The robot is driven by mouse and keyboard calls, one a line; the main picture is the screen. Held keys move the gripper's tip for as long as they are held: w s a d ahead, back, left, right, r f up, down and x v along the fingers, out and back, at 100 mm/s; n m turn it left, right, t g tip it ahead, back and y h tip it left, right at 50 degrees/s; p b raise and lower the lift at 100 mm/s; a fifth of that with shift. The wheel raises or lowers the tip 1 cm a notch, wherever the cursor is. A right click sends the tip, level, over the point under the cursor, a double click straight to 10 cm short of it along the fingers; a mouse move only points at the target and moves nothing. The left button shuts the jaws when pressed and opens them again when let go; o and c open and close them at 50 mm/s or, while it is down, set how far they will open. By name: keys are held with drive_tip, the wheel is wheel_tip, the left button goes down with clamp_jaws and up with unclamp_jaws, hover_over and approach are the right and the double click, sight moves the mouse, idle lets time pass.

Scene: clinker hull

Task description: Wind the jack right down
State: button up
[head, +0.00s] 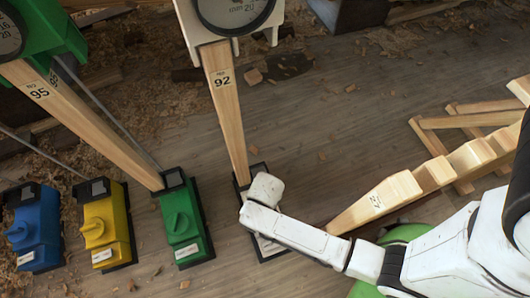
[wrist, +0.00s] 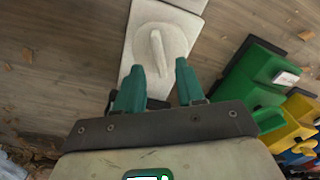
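The white jack (wrist: 178,22) shows in the wrist view as a pale base with a raised bar-shaped knob (wrist: 157,52) on a round disc. My gripper (wrist: 160,67) has two teal fingers spread apart, with the knob just beyond and between their tips. I cannot tell whether they touch it; I see nothing clasped. In the head view my white hand covers most of this jack, leaving its dark edge and label end (head: 267,247) showing. A wooden post (head: 228,120) marked 92 rises behind it to a round dial (head: 235,8).
To the left stand a green jack (head: 182,222) with a post (head: 90,120) marked 95, a yellow jack (head: 104,225) and a blue jack (head: 36,228). A stepped wooden piece (head: 440,175) lies at right. Shavings litter the plank floor.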

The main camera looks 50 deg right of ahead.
drive_tip(key=shift+f+b, duration=0.75)
drive_tip(key=shift+f, duration=1.1)
drive_tip(key=shift+c, duration=0.3)
clamp_jaws()
